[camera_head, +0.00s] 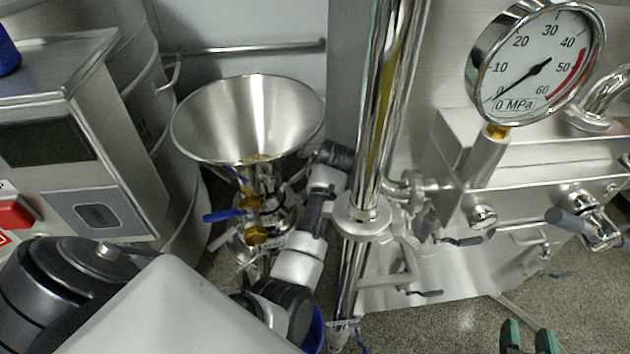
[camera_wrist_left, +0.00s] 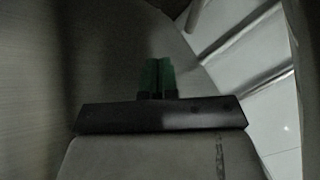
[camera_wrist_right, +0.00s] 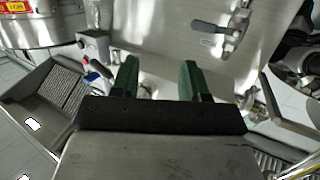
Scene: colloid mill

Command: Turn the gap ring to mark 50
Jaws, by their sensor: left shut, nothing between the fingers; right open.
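A steel hopper (camera_head: 248,120) stands left of centre in the head view, with brass fittings and a blue-handled valve (camera_head: 225,215) below it. I cannot make out the gap ring or its marks; the parts under the hopper are partly hidden by my arm. My left gripper is hidden in the head view; in the left wrist view its green fingertips (camera_wrist_left: 157,76) are shut together on nothing, in front of a dim, curved surface. My right gripper (camera_head: 528,338) is at the lower right of the head view. In the right wrist view (camera_wrist_right: 158,76) its fingers are apart and empty.
A control box (camera_head: 85,140) with a red switch stands at the left. A shiny vertical pipe (camera_head: 385,110) rises right of the hopper. A pressure gauge (camera_head: 535,65) tops a steel machine (camera_head: 540,180) with several valves.

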